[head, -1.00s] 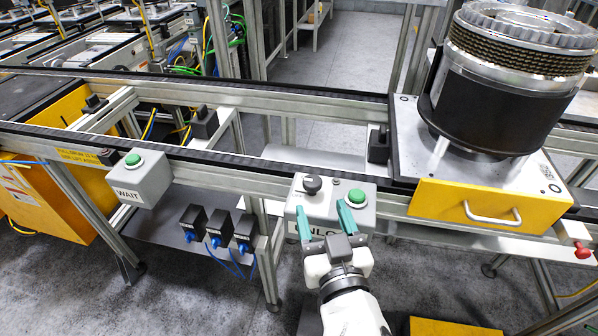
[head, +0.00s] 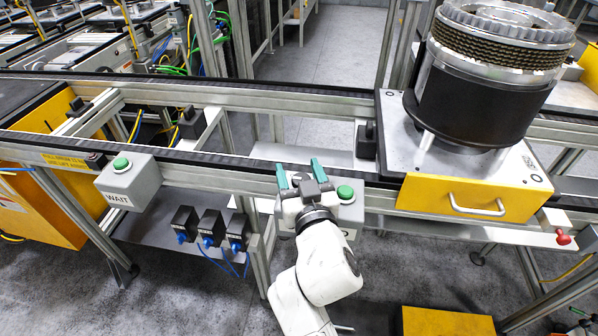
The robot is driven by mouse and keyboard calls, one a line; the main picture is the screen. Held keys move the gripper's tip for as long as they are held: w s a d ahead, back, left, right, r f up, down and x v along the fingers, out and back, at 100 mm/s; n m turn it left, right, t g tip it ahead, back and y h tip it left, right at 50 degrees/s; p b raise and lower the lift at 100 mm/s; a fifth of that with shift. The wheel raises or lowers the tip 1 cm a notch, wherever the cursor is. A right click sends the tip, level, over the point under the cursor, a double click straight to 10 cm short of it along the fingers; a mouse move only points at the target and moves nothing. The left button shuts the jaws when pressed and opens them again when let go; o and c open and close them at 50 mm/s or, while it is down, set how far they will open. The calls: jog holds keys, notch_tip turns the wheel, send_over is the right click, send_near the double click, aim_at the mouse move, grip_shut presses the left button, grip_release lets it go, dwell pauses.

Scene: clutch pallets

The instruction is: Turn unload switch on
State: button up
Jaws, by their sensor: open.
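The grey unload control box (head: 352,214) is mounted on the front of the conveyor rail, right of the middle. Its green button (head: 346,193) shows just right of my gripper. My gripper (head: 299,172) is over the left part of the box, its two teal fingers apart and pointing away from me. The black knob switch on the left of the box top is mostly hidden by my gripper. A dark shape between the fingers may be this knob; I cannot tell whether the fingers touch it. The box's lettering is nearly all covered.
A grey WAIT box (head: 130,183) with a green button is farther left on the rail. Right of the unload box, a pallet with a yellow front (head: 465,198) carries a large black and metal clutch (head: 480,95). Blue-tipped black connectors (head: 211,226) are below the rail.

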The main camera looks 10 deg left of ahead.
jog(key=c, duration=1)
